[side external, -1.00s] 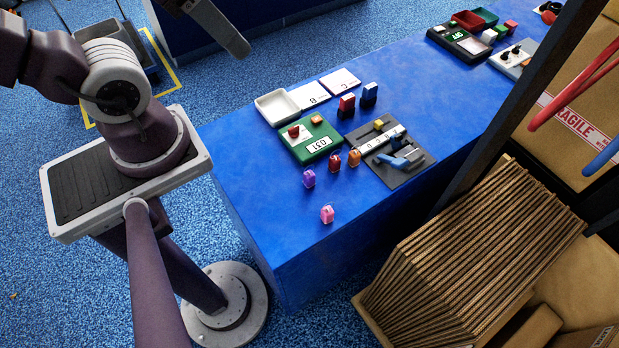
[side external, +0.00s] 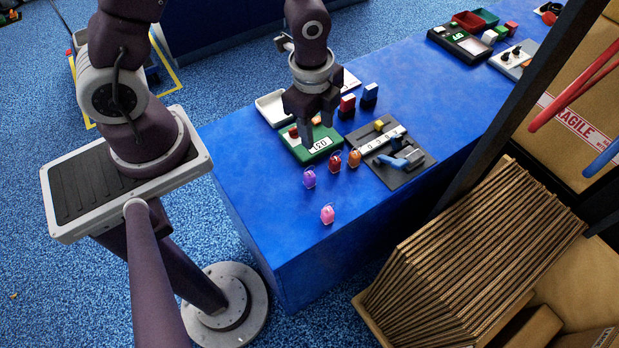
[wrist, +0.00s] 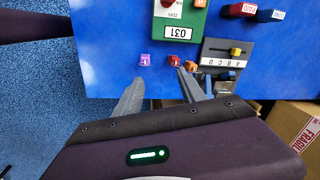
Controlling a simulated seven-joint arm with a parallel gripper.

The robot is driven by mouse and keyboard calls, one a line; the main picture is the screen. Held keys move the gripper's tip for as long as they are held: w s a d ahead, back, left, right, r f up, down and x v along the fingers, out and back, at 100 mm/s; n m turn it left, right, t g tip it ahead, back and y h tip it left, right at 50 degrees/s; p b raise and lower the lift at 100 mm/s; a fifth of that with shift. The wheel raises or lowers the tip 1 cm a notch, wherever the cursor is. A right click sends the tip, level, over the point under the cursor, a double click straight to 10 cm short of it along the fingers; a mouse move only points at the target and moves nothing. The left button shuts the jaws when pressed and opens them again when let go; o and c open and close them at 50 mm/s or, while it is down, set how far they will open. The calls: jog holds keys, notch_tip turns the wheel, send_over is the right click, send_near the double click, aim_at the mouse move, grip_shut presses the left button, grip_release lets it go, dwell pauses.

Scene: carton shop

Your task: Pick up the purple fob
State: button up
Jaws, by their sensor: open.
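The purple fob (side external: 309,178) stands upright on the blue table, left of a red fob (side external: 336,162) and an orange fob (side external: 354,158). A pink fob (side external: 327,214) stands nearer the table's front edge. My gripper (side external: 321,137) is open and empty, above the green panel marked 031 in the side view. In the wrist view the purple fob (wrist: 145,60) lies ahead of my open gripper (wrist: 161,86), a little left of the middle between the fingers, with the red fob (wrist: 174,61) to its right. The gripper is apart from the fobs.
The green panel (side external: 327,154) and a grey panel (side external: 417,172) with a blue lever stand beside the fobs. A white tray (side external: 270,106) and red and blue blocks are behind. The blue table (side external: 260,215) is clear left of the purple fob.

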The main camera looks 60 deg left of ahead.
aim_at(311, 176)
jog(key=s+f+m, duration=0.1)
jog(key=f, duration=0.2)
jog(key=s+f+m, duration=0.1)
jog(key=f, duration=0.1)
jog(key=d+f+m+g, duration=0.1)
jog(key=f, duration=0.2)
jog(key=shift+s+f+m, duration=0.3)
jog(key=shift+s, duration=0.1)
jog(key=f, duration=0.7)
jog(key=shift+w, duration=0.35)
grip_shut()
